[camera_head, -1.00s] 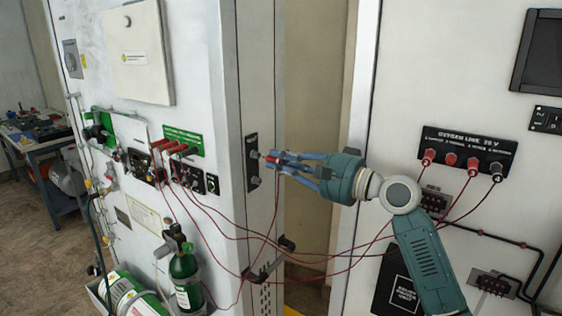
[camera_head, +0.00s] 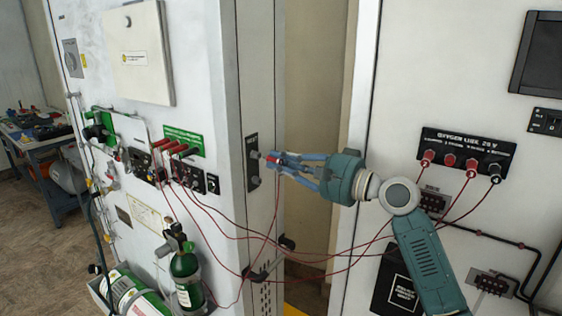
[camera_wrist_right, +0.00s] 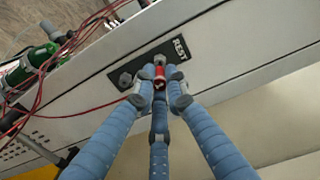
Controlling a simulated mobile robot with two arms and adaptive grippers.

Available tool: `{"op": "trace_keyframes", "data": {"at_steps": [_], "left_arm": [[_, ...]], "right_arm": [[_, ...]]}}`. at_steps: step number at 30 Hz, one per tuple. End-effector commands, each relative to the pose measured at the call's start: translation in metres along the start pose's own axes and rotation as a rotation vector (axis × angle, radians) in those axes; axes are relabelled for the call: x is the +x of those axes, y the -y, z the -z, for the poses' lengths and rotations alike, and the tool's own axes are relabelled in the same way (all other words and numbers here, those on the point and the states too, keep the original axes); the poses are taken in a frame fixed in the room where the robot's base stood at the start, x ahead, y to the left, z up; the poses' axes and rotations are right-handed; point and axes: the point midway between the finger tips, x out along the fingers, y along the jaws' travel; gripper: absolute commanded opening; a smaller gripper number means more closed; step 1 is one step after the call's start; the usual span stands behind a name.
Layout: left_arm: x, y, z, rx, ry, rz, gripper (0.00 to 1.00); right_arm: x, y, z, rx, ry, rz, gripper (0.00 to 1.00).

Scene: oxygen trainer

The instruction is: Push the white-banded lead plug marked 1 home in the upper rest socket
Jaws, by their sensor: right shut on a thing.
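My right gripper (camera_head: 282,163) is shut on a red lead plug, level with the upper part of the black REST plate (camera_head: 252,164) on the narrow side of the left cabinet. In the right wrist view the red plug (camera_wrist_right: 160,72) sits between the blue fingers, its tip at or very close to the plate's upper socket, which it hides. The other rest socket (camera_wrist_right: 125,79) shows beside it with a grey hex rim. I cannot tell how deep the plug is, nor make out its band or number. My left gripper is not in view.
A green cylinder (camera_head: 186,268) stands lower left. A gap separates the two cabinets.

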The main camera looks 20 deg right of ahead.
Motion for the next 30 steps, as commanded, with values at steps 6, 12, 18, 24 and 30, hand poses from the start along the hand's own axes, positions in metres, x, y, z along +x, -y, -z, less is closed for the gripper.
{"op": "trace_keyframes", "data": {"at_steps": [6, 12, 18, 24, 30], "left_arm": [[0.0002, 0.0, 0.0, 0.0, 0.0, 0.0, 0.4], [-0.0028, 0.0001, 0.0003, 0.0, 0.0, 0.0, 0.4], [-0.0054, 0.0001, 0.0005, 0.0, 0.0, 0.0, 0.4], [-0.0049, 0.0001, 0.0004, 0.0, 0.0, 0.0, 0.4], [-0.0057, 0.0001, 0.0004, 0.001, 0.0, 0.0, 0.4]], "right_arm": [[0.0, 0.0001, 0.0001, 0.0, 0.0, 0.0, 0.0], [-0.0001, 0.0011, 0.0001, 0.0, 0.0, 0.0, 0.0], [0.0, 0.0009, 0.0, 0.0, 0.0, 0.0, 0.0], [0.0, 0.0006, 0.0, 0.0, 0.0, 0.001, 0.0], [0.0017, 0.0009, 0.0001, 0.0, 0.0, 0.001, 0.0]]}}
